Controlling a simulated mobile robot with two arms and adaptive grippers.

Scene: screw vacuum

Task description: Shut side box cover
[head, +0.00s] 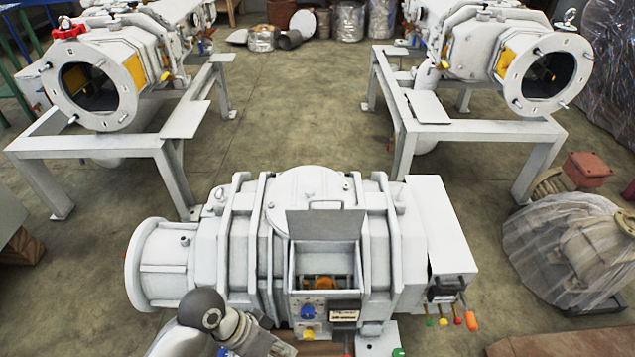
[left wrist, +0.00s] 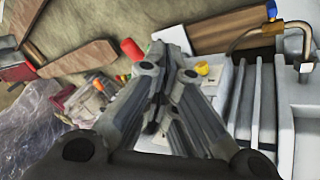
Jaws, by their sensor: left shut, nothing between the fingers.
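The white vacuum machine (head: 232,235) lies across the lower middle of the head view. An open box (head: 322,262) faces front on it, with an orange part inside. A flat grey cover (head: 325,224) stands raised above this opening. My left arm enters at the bottom, left of the box; its gripper end is unclear there and partly cut off by the frame edge. In the left wrist view my left gripper (left wrist: 168,75) is shut and empty, with white machine parts behind and beside it. The cover cannot be made out clearly there. My right gripper is not in view.
Colored knobs (head: 445,320) and an orange handle (head: 470,320) stick out at the machine's lower right. Plastic-wrapped equipment (head: 575,250) stands on the right. Two similar machines on white frames (head: 165,148) (head: 480,130) stand behind, with clear floor (head: 290,110) between them.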

